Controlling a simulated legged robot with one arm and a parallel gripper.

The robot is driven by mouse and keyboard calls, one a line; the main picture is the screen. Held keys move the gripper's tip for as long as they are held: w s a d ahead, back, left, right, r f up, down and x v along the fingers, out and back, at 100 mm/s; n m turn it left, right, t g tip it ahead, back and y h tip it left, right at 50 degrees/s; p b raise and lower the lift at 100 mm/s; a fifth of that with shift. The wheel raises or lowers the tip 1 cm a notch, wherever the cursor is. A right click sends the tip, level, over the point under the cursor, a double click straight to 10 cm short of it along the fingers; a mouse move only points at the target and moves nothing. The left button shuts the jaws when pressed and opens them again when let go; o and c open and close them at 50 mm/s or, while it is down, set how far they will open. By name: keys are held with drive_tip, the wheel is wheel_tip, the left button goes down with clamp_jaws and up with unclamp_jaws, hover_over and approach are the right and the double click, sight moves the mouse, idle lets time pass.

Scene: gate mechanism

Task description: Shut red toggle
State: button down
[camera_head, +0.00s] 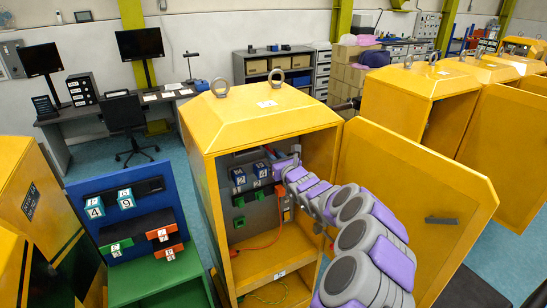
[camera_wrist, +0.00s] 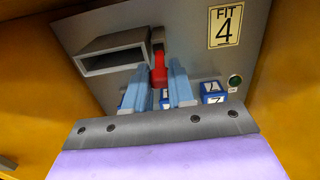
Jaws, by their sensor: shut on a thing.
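The red toggle (camera_wrist: 158,70) shows in the wrist view on the grey panel (camera_wrist: 205,65) inside the yellow cabinet. My gripper (camera_wrist: 159,73) has its two blue fingers on either side of the toggle and is shut on it. The toggle's lower end is partly hidden between the fingers. In the head view my arm reaches into the open cabinet (camera_head: 265,118) from the right, with my gripper (camera_head: 282,166) at the panel. The toggle cannot be made out there.
A grey rectangular housing (camera_wrist: 112,52) sits left of the toggle, with blue labelled blocks (camera_wrist: 212,92) and a green button (camera_wrist: 234,82) to the right. The cabinet door (camera_head: 415,185) stands open on the right. A blue panel with blocks (camera_head: 128,215) stands left.

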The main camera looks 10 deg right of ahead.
sight(274, 154)
wheel_tip(274, 154, up, 3)
drive_tip(key=g+h+p, duration=0.1)
drive_tip(key=g+p, duration=0.2)
drive_tip(key=p, duration=0.4)
drive_tip(key=shift+w+r, duration=0.1)
drive_tip(key=shift+w, duration=0.05)
drive_tip(key=shift+g+p, duration=0.4)
drive_tip(key=shift+p, duration=1.45)
drive_tip(key=c, duration=1.4)
unclamp_jaws()
drive_tip(key=shift+f, duration=0.2)
drive_tip(key=o, duration=0.4)
drive_tip(key=shift+w+f, duration=0.2)
drive_tip(key=shift+w, duration=0.15)
drive_tip(key=shift+o, duration=0.2)
drive_tip(key=shift+s+a+r, duration=0.1)
drive_tip(key=shift+s+r, duration=0.1)
drive_tip(key=shift+s, duration=0.05)
drive_tip(key=b+v, duration=0.5)
drive_tip(key=v, duration=1.2)
drive_tip(key=shift+r+b, duration=0.3)
drive_tip(key=shift+b, duration=0.1)
